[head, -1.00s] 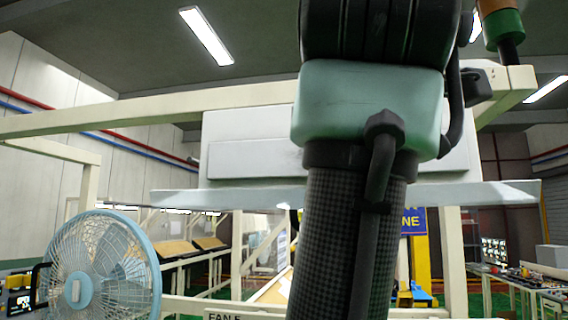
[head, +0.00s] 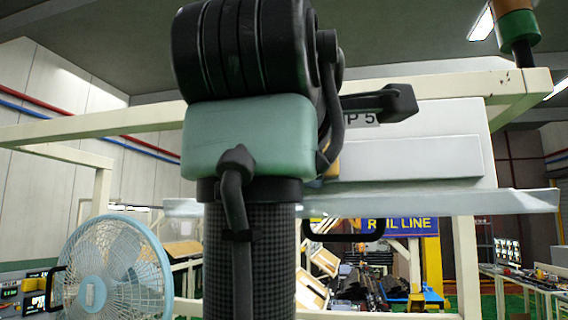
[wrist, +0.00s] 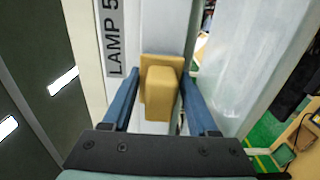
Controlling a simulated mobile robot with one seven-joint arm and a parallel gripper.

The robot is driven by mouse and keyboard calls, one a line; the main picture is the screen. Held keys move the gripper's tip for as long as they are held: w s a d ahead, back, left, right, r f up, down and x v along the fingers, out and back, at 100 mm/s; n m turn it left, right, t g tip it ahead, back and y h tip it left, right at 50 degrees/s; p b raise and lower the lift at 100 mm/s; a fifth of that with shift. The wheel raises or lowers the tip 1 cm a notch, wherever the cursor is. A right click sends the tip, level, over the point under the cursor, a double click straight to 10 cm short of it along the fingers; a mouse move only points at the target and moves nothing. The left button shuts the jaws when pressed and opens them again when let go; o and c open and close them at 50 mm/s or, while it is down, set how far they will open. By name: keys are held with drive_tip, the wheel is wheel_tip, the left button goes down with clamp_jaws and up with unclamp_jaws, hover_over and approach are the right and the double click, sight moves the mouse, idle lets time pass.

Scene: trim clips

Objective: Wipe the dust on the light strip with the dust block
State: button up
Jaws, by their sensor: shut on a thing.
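The light strip is a long pale fixture with a white housing (head: 420,160) and a wider, grey-white lower panel (head: 480,203). A "LAMP 5" label (wrist: 111,35) is on the housing. The tan dust block (wrist: 162,92) sits between the two blue fingers of my gripper (wrist: 161,76), which is shut on it. The block is in front of the housing, beside the label; I cannot tell if it touches. The lower panel (wrist: 235,60) looks cloudy and streaked in the wrist view. In the head view my arm hides the gripper and the left part of the fixture.
A cream frame beam (head: 60,132) runs above the fixture, with a post (head: 466,262) below it. A light-blue fan (head: 112,272) stands at lower left. Benches with equipment (head: 525,282) are at right. Open space shows below the fixture.

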sight(420, 158)
drive_tip(key=shift+w+a+p, duration=0.3)
drive_tip(key=shift+w+a, duration=0.05)
drive_tip(key=shift+a, duration=0.7)
drive_tip(key=shift+w+a+p, duration=0.35)
drive_tip(key=shift+w+a, duration=0.05)
drive_tip(key=shift+a, duration=0.7)
drive_tip(key=shift+w+a+p, duration=0.3)
drive_tip(key=shift+w+a, duration=0.05)
drive_tip(key=shift+a, duration=0.7)
drive_tip(key=shift+s+d+b, duration=0.2)
drive_tip(key=shift+s+d, duration=0.2)
drive_tip(key=shift+d, duration=0.7)
drive_tip(key=shift+s+d+b, duration=0.15)
drive_tip(key=shift+s+d, duration=0.2)
drive_tip(key=shift+d, duration=0.75)
drive_tip(key=shift+s+d+b, duration=0.2)
drive_tip(key=shift+s+d, duration=0.2)
drive_tip(key=shift+d, duration=0.7)
drive_tip(key=shift+s+d, duration=0.65)
drive_tip(key=shift+d, duration=1.45)
drive_tip(key=shift+s+d, duration=0.7)
drive_tip(key=shift+d, duration=1.45)
drive_tip(key=shift+s+d, duration=0.65)
drive_tip(key=shift+d, duration=1.45)
drive_tip(key=shift+a, duration=0.1)
drive_tip(key=shift+b+v, duration=0.35)
drive_tip(key=shift+v, duration=0.55)
drive_tip(key=shift+b+v, duration=0.55)
drive_tip(key=shift+v, duration=1.5)
drive_tip(key=shift+s+a, duration=0.1)
